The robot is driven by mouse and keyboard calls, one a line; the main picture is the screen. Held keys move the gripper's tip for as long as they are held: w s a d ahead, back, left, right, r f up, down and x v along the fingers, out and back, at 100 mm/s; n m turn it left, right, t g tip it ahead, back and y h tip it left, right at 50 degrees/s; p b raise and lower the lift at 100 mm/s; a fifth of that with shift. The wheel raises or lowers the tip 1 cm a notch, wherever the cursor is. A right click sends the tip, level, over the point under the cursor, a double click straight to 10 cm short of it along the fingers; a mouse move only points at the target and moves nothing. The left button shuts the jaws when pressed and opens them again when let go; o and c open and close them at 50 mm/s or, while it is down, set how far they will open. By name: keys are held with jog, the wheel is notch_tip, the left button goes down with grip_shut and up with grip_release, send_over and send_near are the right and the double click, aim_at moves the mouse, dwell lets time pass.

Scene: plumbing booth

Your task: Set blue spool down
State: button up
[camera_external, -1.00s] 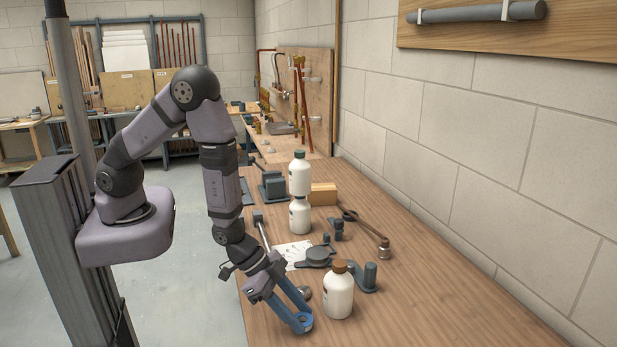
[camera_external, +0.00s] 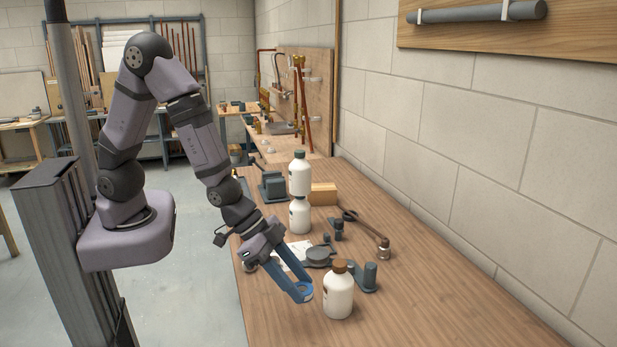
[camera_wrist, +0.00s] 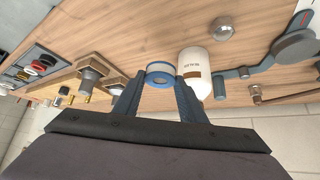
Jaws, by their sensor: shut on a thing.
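The blue spool (camera_wrist: 159,75), a ring with a white band, sits between the fingertips of my gripper (camera_wrist: 157,85) in the wrist view. In the external view my gripper (camera_external: 300,291) is shut on the spool (camera_external: 304,291) at the front left of the workbench (camera_external: 430,290). The spool is left of a white bottle with a brown cap (camera_external: 338,292). Part of the spool is hidden by the fingers. I cannot tell for sure whether it touches the bench top.
Two stacked white bottles (camera_external: 300,214), a wooden block (camera_external: 323,194) and a dark vise-like tool (camera_external: 272,187) stand farther back. The front right of the bench is clear.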

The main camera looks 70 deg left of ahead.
jog(key=shift+a, duration=0.1)
jog(key=w+a+f+n+t+y+b, duration=0.1)
jog(key=w+a+n+y+b, duration=0.15)
jog(key=w+a+b, duration=0.6)
jog(key=w+a+f+n+y+b, duration=0.1)
jog(key=w+a+n+b, duration=0.25)
jog(key=w+a, duration=0.9)
jog(key=w+a+r+n+y+b, duration=0.2)
jog(key=w+a+b, duration=0.8)
jog(key=a, duration=0.2)
jog(key=shift+w+r+n+b, duration=0.15)
jog(key=shift+w+n+b, duration=0.25)
jog(key=shift+d+f+b, duration=0.1)
jog(key=shift+f+b, duration=0.5)
jog(key=shift+f, duration=4.4)
jog(key=shift+f, duration=0.1)
